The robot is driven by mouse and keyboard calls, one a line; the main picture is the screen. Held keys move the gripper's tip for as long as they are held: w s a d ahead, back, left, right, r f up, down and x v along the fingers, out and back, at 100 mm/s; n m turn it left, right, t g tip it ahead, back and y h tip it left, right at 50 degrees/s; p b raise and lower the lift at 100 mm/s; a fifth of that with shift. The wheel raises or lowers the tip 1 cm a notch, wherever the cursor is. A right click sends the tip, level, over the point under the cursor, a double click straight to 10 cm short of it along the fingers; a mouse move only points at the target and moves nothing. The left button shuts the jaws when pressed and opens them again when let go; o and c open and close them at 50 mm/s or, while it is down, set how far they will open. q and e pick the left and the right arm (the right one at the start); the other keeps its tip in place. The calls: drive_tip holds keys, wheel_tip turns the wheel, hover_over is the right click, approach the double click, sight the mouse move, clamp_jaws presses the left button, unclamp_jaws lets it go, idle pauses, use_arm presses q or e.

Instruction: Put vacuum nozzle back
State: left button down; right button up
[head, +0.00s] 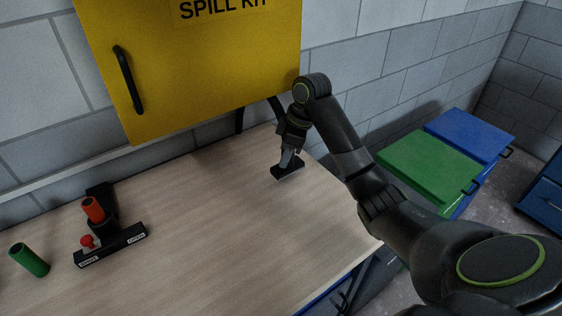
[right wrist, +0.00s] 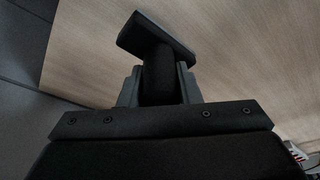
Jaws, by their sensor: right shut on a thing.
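My right gripper (head: 290,156) is shut on the black vacuum nozzle (head: 287,168) over the right back part of the table. In the right wrist view the nozzle (right wrist: 157,42) has a round neck between the two grey fingers (right wrist: 159,88) and a wider flat head beyond them. I cannot tell whether the head touches the tabletop. On the left of the table stands a black rack (head: 112,244) with two white labels, too small to read surely. An orange-red tube (head: 92,209) and a small red knob (head: 87,241) show at it. My left gripper is out of view.
The wooden table (head: 200,230) is clear between rack and nozzle. A yellow spill-kit cabinet (head: 200,70) hangs low over the back edge. Green (head: 425,155) and blue (head: 470,135) lidded bins stand right of the table.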

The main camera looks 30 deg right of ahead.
drive_tip(key=shift+w+a, duration=0.15)
drive_tip(key=shift+w, duration=0.95)
drive_tip(key=shift+w+f, duration=0.1)
drive_tip(key=shift+w, duration=0.05)
drive_tip(key=shift+f+p, duration=0.35)
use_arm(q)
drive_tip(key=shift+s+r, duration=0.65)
use_arm(e)
drive_tip(key=shift+f, duration=1.3)
use_arm(q)
drive_tip(key=shift+p, duration=0.3)
use_arm(e)
drive_tip(key=shift+f, duration=0.1)
drive_tip(key=o, duration=0.9)
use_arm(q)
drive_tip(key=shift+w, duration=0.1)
